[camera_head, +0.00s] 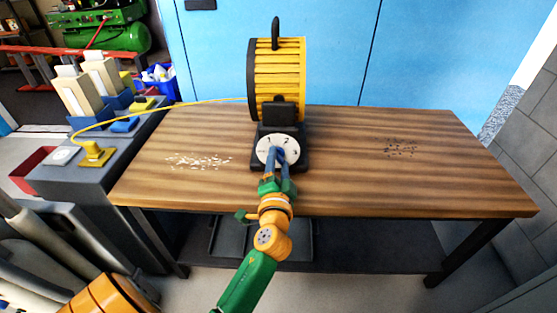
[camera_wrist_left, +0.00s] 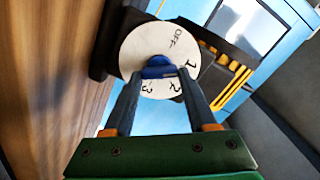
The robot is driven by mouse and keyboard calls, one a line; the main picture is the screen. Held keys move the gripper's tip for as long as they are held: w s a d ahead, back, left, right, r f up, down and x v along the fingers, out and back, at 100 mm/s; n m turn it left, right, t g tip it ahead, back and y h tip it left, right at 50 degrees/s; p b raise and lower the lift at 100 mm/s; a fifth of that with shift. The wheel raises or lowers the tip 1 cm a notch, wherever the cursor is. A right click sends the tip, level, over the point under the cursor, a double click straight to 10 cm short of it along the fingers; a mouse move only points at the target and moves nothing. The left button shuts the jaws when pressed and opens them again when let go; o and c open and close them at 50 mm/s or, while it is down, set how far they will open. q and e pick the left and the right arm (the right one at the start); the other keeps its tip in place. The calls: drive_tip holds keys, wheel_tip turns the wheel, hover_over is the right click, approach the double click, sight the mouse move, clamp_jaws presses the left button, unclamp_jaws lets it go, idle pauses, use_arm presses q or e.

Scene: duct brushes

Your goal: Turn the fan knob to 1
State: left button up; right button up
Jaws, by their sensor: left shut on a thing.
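The yellow and black fan (camera_head: 280,75) stands upright on the wooden table. Its round white dial (camera_head: 268,146) faces me below the drum. In the left wrist view the dial (camera_wrist_left: 140,42) shows OFF, 1, 2 and 3. A blue knob (camera_wrist_left: 157,68) sits at the dial's centre. My left gripper (camera_head: 279,154) is in front of the dial, its two fingers shut on the knob. The same gripper (camera_wrist_left: 160,74) fills the lower part of the left wrist view. The fingers hide part of the knob, and I cannot tell which mark it points to. My right gripper is not in view.
The wooden table (camera_head: 340,185) has pale scraps (camera_head: 198,161) on the left and dark bits (camera_head: 400,148) on the right. A yellow cord (camera_head: 170,106) runs left from the fan to a yellow plug (camera_head: 95,153) on a grey bench (camera_head: 70,180). Blue cabinets stand behind.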

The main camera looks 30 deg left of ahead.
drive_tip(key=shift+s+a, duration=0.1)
use_arm(q)
drive_tip(key=shift+m, duration=0.3)
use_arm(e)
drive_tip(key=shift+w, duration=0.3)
use_arm(q)
drive_tip(key=o, duration=1.4)
drive_tip(key=shift+c, duration=0.2)
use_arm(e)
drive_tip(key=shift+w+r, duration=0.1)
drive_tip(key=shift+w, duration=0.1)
